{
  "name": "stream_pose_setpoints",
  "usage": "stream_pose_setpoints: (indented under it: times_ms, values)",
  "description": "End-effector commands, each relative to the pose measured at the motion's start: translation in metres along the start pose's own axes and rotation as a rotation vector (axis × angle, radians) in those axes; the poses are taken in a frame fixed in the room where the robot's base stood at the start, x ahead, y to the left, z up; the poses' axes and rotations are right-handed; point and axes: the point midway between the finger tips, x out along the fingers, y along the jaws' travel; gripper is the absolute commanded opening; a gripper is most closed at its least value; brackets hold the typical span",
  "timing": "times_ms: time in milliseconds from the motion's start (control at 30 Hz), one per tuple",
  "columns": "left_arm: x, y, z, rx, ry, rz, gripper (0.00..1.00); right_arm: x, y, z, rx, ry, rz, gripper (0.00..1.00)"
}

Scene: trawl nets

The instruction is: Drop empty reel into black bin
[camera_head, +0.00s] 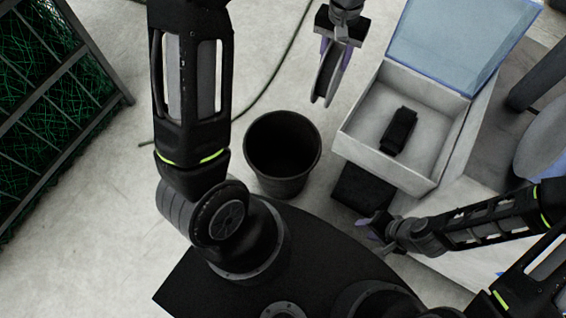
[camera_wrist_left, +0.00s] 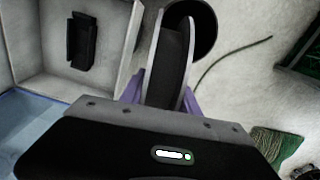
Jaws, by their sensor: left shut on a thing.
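The empty reel (camera_head: 328,76) has pale grey side discs and a dark core. My left gripper (camera_head: 334,62) is shut on it and holds it up beyond the bin in the head view. In the left wrist view the reel (camera_wrist_left: 172,62) sits between the purple fingers and partly covers the bin. The black bin (camera_head: 283,150) is round and stands on the floor in front of my base. Its inside looks dark and empty. My right gripper (camera_head: 378,228) is low, close to the front of the white box; its fingers are too small to judge.
An open white box (camera_head: 365,142) with a blue lid (camera_head: 445,40) holds a black object (camera_head: 399,130), right of the bin. A small black block (camera_head: 362,187) is below it. A metal cage of green net (camera_head: 50,95) stands left. A thin cable (camera_head: 270,80) crosses the floor.

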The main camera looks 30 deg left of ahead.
Motion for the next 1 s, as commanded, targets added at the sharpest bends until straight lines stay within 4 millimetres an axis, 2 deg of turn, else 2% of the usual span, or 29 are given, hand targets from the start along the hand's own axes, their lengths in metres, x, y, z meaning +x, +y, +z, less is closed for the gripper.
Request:
stream_pose_setpoints:
  times_ms: [33,167,300,400,500,600,700,1000]
  values:
    - [0.027,-0.009,0.003,-0.061,-0.003,-0.003,0.00,0.018,0.007,0.000,0.000,0.000,0.000,0.34]
    - [0.086,-0.036,0.015,-0.291,-0.003,-0.007,0.00,0.049,0.019,0.001,0.001,0.000,0.001,0.34]
    - [0.156,-0.068,0.034,-0.588,-0.003,-0.007,0.00,0.086,0.034,0.001,0.001,-0.001,0.001,0.34]
    - [0.200,-0.088,0.051,-0.796,-0.002,-0.006,0.00,0.109,0.043,0.001,0.001,-0.001,0.001,0.34]
    - [0.233,-0.103,0.066,-0.970,-0.003,-0.003,0.00,0.126,0.050,0.001,0.001,-0.001,0.001,0.34]
    - [0.253,-0.113,0.076,-1.090,-0.003,0.000,0.00,0.136,0.053,0.001,0.001,0.000,0.001,0.34]
    - [0.261,-0.117,0.082,-1.153,-0.003,0.002,0.00,0.139,0.054,0.001,0.001,0.000,0.001,0.34]
    - [0.260,-0.118,0.083,-1.168,-0.002,0.003,0.00,0.137,0.054,0.001,0.001,0.000,0.001,0.34]
